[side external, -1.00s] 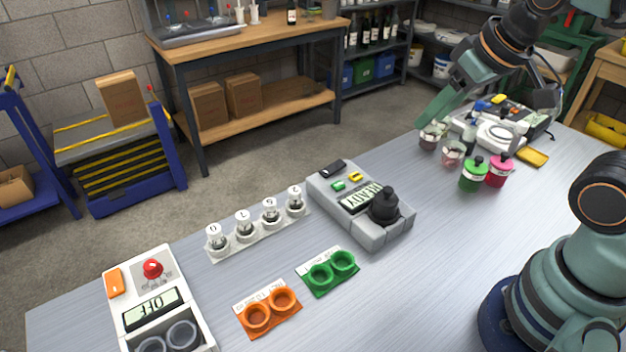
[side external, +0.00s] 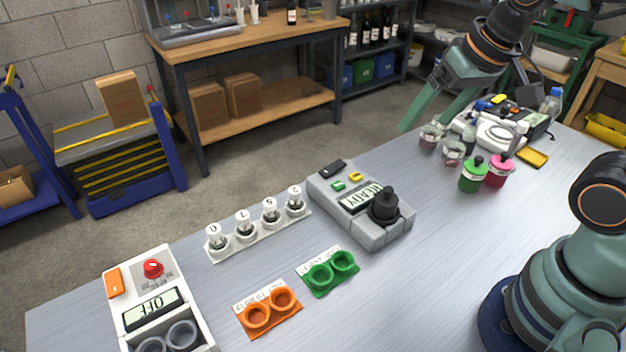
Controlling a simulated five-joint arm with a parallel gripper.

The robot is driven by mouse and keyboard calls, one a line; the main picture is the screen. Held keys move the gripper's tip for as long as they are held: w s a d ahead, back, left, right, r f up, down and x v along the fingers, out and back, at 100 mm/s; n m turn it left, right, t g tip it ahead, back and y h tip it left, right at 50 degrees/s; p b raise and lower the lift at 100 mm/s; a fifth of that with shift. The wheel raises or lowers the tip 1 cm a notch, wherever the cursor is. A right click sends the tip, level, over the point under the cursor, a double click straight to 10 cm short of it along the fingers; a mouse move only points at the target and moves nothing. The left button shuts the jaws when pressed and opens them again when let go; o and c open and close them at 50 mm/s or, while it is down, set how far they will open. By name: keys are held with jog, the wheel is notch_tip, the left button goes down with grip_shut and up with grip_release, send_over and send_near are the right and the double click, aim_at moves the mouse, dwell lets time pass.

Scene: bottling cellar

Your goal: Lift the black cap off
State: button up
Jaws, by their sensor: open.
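The black cap (side external: 384,204) is a dark knob-like cover with a narrower top. It sits upright on the right part of a grey device (side external: 393,239) whose display reads READY. What is under the cap is hidden. My gripper (side external: 422,127) has green fingers and hangs at the upper right, beyond and above the device, well apart from the cap. Its fingers are spread and nothing shows between them.
Several white-capped numbered vials (side external: 244,228) stand in a rack left of the device. Green (side external: 320,279) and orange (side external: 257,316) cup holders lie in front. Glass jars (side external: 453,152) and green (side external: 473,175) and pink (side external: 498,172) bottles stand near my gripper. A white OFF box (side external: 151,305) is front left.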

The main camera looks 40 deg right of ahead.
aim_at(389, 189)
jog(key=w+a+f+m+g, duration=0.1)
jog(key=f+m, duration=0.1)
jog(key=m, duration=0.3)
jog(key=a+f+m+g, duration=0.1)
jog(key=f+m+g, duration=0.1)
jog(key=m, duration=0.3)
jog(key=w+a+f+m+g, duration=0.1)
jog(key=f+m, duration=0.1)
jog(key=m, duration=0.3)
jog(key=shift+w+a+f+g, duration=0.2)
jog(key=shift+w+a+g, duration=0.1)
jog(key=shift+g, duration=0.1)
notch_tip(389, 189, down, 6)
jog(key=shift+r, duration=0.15)
jog(key=shift+w+d+f, duration=0.1)
jog(key=shift+f, duration=1.5)
jog(key=shift+w+f, duration=0.1)
jog(key=shift+f, duration=1.5)
jog(key=c, duration=1.4)
